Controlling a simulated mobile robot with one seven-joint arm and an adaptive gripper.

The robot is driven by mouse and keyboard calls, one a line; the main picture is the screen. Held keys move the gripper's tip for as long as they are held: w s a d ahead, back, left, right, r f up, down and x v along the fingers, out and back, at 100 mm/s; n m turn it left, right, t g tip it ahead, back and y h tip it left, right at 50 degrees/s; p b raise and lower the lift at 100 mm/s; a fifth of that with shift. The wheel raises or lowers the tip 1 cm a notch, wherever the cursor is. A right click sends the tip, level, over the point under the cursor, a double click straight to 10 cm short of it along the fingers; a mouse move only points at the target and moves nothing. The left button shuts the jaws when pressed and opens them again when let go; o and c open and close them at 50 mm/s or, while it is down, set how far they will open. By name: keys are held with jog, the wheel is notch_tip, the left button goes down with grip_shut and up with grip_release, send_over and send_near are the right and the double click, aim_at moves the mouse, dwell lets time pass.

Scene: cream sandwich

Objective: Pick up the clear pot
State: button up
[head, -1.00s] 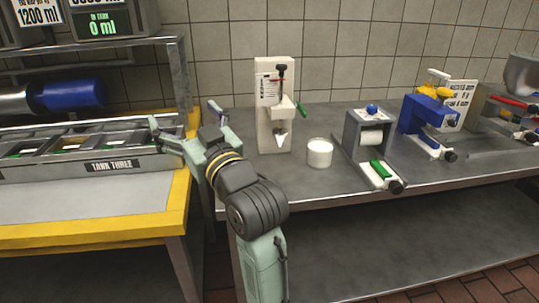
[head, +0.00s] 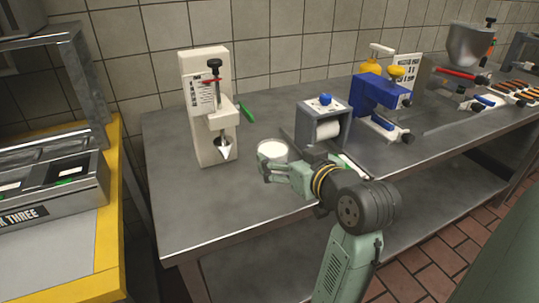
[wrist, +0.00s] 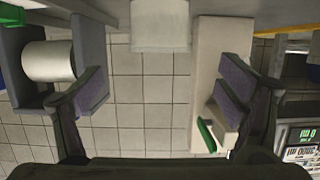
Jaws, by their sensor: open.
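The clear pot (head: 272,149) is a small see-through cup with white contents, standing upright on the grey metal table. My gripper (head: 276,174) is at the pot's near side in the head view and covers its lower part. In the wrist view, which is upside down, the pot (wrist: 160,26) shows at the top edge, partly cut off. There my gripper (wrist: 166,92) is open and empty, its two pads wide apart to either side of the pot's line. I cannot tell whether any finger touches the pot.
A white press machine (head: 206,110) stands left of the pot. A grey roll holder (head: 322,125) stands close on the right, and a blue clamp device (head: 381,104) farther right. The table (head: 190,214) is clear at front left. A yellow-edged counter (head: 108,230) is at left.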

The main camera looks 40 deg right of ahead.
aim_at(267, 145)
jog(key=p+x, duration=0.2)
jog(key=x, duration=0.6)
jog(key=shift+d+f, duration=0.1)
jog(key=shift+f, duration=0.05)
jog(key=c, duration=1.5)
